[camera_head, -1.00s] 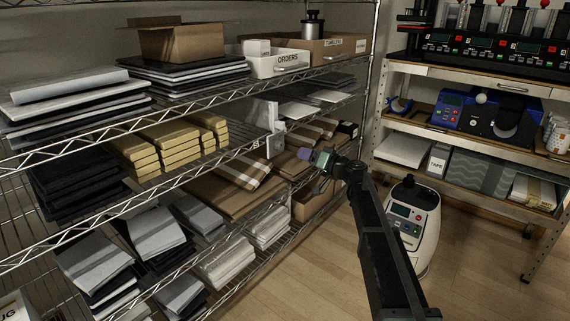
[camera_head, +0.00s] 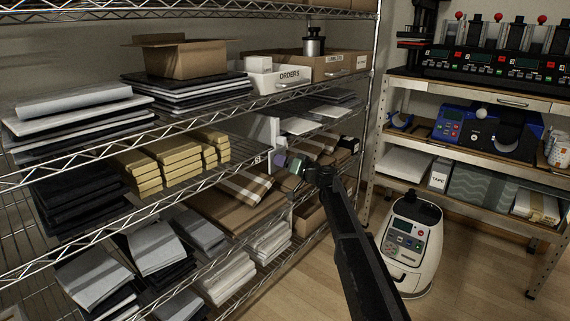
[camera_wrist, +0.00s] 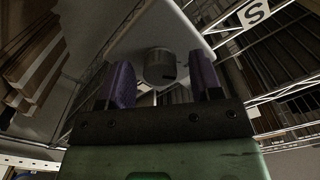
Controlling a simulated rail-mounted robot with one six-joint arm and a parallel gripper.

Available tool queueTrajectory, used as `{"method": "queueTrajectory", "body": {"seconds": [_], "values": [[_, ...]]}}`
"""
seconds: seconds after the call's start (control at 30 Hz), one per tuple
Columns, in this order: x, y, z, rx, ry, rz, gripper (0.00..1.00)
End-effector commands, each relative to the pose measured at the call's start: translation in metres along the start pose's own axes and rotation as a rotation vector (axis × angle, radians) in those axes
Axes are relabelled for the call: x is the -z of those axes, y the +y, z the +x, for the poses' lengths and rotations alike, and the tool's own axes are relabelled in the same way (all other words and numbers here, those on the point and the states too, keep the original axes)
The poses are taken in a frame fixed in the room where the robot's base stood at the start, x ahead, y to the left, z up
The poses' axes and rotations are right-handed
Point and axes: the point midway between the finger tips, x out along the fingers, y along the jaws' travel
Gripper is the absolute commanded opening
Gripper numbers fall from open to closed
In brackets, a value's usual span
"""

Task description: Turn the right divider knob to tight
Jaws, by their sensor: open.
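The right divider is a pale upright panel (camera_head: 272,133) at the right end of the middle shelf. In the wrist view the pale panel (camera_wrist: 150,28) carries a round grey knob (camera_wrist: 160,66) with a dark mark at its lower edge. My gripper (camera_head: 286,161) is close to the divider's lower front part. In the wrist view its two purple fingers (camera_wrist: 161,66) are apart, one on each side of the knob, with visible gaps. I cannot tell how far the knob reaches between them. The knob is not clear in the head view.
Gold boxes (camera_head: 168,160) stand left of the divider on the same shelf. Brown parcels (camera_head: 245,187) lie below the gripper. The wire shelf edge (camera_head: 215,152) runs close by. A white machine (camera_head: 410,245) stands on the floor to the right. A letter label (camera_wrist: 253,13) shows in the wrist view.

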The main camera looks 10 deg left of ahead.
Motion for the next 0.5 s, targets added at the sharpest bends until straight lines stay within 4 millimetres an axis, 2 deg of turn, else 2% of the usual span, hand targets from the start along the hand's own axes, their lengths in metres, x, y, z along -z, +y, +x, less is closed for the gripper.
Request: {"method": "queueTrajectory", "body": {"seconds": [0.03,0.37,0.5], "values": [[0.0,0.0,-0.0002,0.0,0.0,0.0,0.59],[0.0,0.0001,-0.0005,0.0,0.0,0.0,0.1],[0.0,0.0001,-0.0006,0.0,0.0,0.004,0.1]]}}
